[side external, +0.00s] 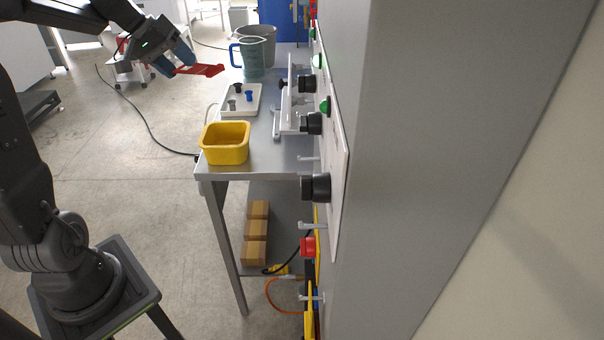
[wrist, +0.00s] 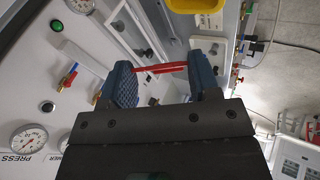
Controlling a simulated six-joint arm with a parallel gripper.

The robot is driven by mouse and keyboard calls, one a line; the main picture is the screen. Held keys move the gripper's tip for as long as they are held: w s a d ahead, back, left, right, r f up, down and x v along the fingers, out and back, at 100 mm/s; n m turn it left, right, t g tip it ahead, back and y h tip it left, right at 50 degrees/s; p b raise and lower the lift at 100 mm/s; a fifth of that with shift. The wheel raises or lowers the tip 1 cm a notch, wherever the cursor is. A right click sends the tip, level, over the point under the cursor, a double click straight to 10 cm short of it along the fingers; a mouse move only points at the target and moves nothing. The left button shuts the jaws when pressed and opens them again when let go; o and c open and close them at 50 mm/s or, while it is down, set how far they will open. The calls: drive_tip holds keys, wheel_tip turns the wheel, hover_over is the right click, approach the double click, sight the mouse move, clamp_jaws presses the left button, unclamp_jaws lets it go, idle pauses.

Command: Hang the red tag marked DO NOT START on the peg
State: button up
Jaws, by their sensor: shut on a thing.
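My gripper (side external: 178,62) is at the upper left of the side external view, shut on a red tag (side external: 207,70). The tag sticks out to the right, roughly level, in free air left of the panel. In the wrist view the red tag (wrist: 165,68) shows as a thin strip between the two blue fingers of my gripper (wrist: 163,80). Its lettering cannot be read. Several thin metal pegs stick out of the panel's face, among them an upper peg (side external: 308,158), a middle peg (side external: 312,225) and a lower peg (side external: 312,297). The tag is apart from them all.
Black knobs (side external: 316,187) and a red button (side external: 308,247) jut from the panel (side external: 340,190). A bench (side external: 270,160) beside it carries a yellow bin (side external: 226,143), a white tray (side external: 241,98) and a blue-green jug (side external: 253,57). Yellow items hang low on the panel.

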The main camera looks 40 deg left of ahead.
drive_tip(key=shift+g, duration=0.5)
wheel_tip(320, 180, up, 6)
drive_tip(key=shift+f, duration=0.2)
drive_tip(key=w+d+n+h, duration=0.2)
drive_tip(key=w+d+n, duration=0.1)
drive_tip(key=d+n, duration=1.8)
wheel_tip(320, 180, down, 24)
drive_tip(key=h, duration=0.3)
drive_tip(key=shift+w+d+f, duration=0.3)
drive_tip(key=shift+w+d, duration=0.85)
drive_tip(key=shift+d, duration=0.05)
drive_tip(key=shift+w+d+f, duration=0.35)
drive_tip(key=shift+w+d, duration=0.75)
drive_tip(key=shift+d, duration=0.15)
drive_tip(key=shift+w+d+f, duration=0.3)
drive_tip(key=shift+w+d, duration=0.85)
drive_tip(key=shift+d, duration=0.05)
